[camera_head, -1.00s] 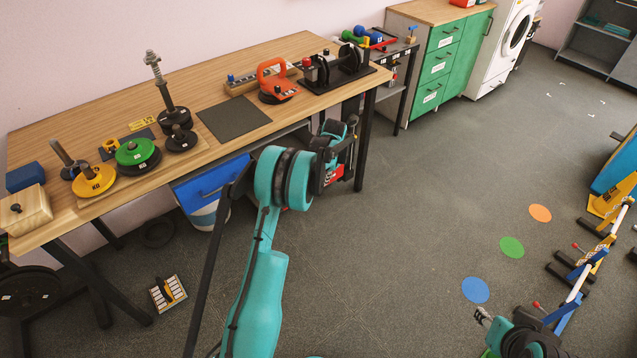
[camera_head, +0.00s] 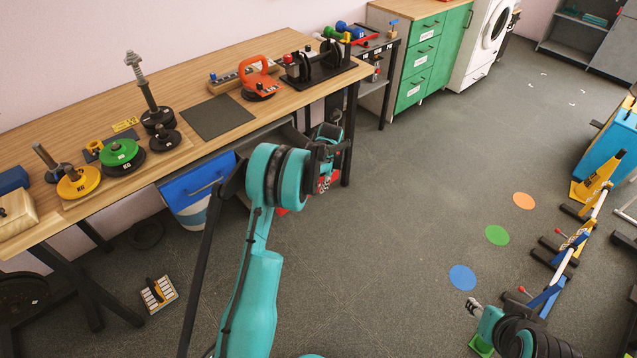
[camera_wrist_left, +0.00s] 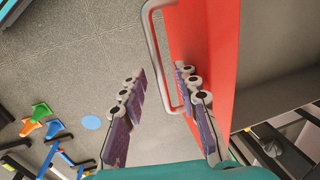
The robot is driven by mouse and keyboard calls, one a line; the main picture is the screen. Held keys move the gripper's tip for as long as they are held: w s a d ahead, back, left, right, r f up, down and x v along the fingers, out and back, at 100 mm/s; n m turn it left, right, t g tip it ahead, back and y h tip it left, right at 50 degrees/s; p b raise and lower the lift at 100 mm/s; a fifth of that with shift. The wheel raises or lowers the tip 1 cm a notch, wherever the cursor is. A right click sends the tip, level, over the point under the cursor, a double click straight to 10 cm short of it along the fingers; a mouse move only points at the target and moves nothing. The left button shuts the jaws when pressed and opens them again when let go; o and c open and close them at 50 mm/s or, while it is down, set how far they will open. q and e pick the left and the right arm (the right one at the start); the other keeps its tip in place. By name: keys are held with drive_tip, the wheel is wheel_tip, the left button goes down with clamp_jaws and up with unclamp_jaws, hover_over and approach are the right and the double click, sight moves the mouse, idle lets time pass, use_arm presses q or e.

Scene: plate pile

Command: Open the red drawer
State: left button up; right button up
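The red drawer (camera_head: 283,210) is under the right part of the table, mostly hidden behind my left arm in the head view. In the left wrist view its red front (camera_wrist_left: 208,45) stands beside a silver loop handle (camera_wrist_left: 154,45), with grey surfaces behind it. I cannot tell how far it is pulled out. My left gripper (camera_head: 326,160) is at the drawer front. In the left wrist view its fingers (camera_wrist_left: 160,110) are apart, on both sides of the handle bar's lower part; contact is unclear. My right gripper (camera_head: 473,305) is low at the right, away from the drawer, its fingers too small to judge.
A blue drawer (camera_head: 198,188) is left of my left arm under the wooden table (camera_head: 90,95). Weight plates and an orange-handled tool (camera_head: 258,80) lie on top. A dark table leg (camera_head: 350,135) stands close right of my left gripper.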

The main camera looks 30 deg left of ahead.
use_arm(q)
drive_tip(key=shift+r, duration=0.1)
wheel_tip(320, 180, up, 12)
drive_tip(key=d, duration=0.2)
drive_tip(key=shift+s, duration=0.45)
drive_tip(key=shift+f, duration=0.2)
drive_tip(key=s+d+r+n+t, duration=0.1)
drive_tip(key=s+d+r+t, duration=0.1)
drive_tip(key=s+d+r, duration=0.5)
drive_tip(key=s+d+r+n+t, duration=0.1)
drive_tip(key=s+d+r, duration=0.1)
drive_tip(key=s+r, duration=0.5)
drive_tip(key=s+d+f+n+t+h, duration=0.1)
drive_tip(key=s+d+f, duration=0.1)
drive_tip(key=s, duration=0.7)
drive_tip(key=s+d+f+n+t+h, duration=0.1)
drive_tip(key=s+d, duration=0.3)
drive_tip(key=s, duration=0.5)
drive_tip(key=shift+d+f+t, duration=0.2)
drive_tip(key=shift+f+t, duration=0.5)
drive_tip(key=shift+f, duration=0.1)
